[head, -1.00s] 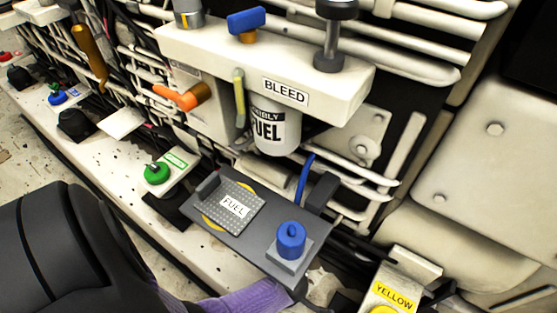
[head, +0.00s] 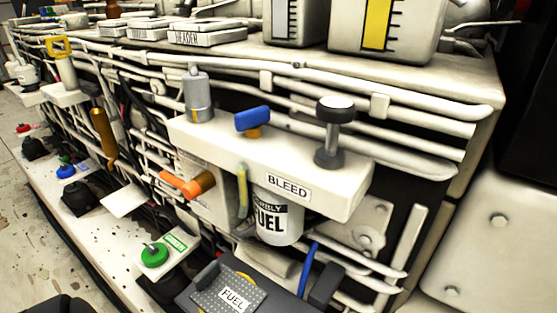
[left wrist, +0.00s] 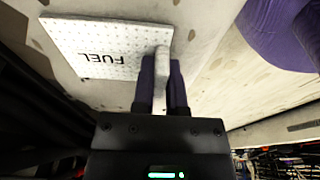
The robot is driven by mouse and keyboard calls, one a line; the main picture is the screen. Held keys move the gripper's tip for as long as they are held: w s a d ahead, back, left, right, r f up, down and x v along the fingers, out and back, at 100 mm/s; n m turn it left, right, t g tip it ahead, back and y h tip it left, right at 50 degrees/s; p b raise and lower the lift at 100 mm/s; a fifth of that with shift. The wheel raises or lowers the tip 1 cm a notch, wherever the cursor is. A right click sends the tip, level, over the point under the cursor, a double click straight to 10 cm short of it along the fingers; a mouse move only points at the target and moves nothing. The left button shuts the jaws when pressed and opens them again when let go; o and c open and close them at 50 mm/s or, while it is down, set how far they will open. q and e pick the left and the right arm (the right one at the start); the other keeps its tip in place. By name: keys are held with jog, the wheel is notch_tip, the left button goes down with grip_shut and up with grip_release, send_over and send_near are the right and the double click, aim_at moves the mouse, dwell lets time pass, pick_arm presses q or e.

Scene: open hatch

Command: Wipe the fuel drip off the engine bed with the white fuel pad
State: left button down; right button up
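In the left wrist view, the white fuel pad (left wrist: 95,48) is a dimpled plate marked FUEL with a pale upright handle (left wrist: 162,68) at its right side. My left gripper (left wrist: 161,75) has its purple fingers on both sides of this handle and appears closed on it. A pale, speckled surface (left wrist: 225,75) lies behind the pad; whether the pad touches it I cannot tell. In the head view, a grey dimpled pad labelled FUEL (head: 228,293) lies in a dark tray at the bottom. No fuel drip can be clearly made out. My right gripper is not in view.
A white BLEED bracket (head: 340,200) with a FUEL canister (head: 277,222) juts out above the dark tray (head: 193,297). Pipes (head: 440,165) run behind. A green knob (head: 154,255) and an orange handle (head: 200,184) stand at left. A pale ledge (head: 85,230) runs along the left.

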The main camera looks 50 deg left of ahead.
pick_arm(q)
jog(key=c, duration=0.6)
grip_release()
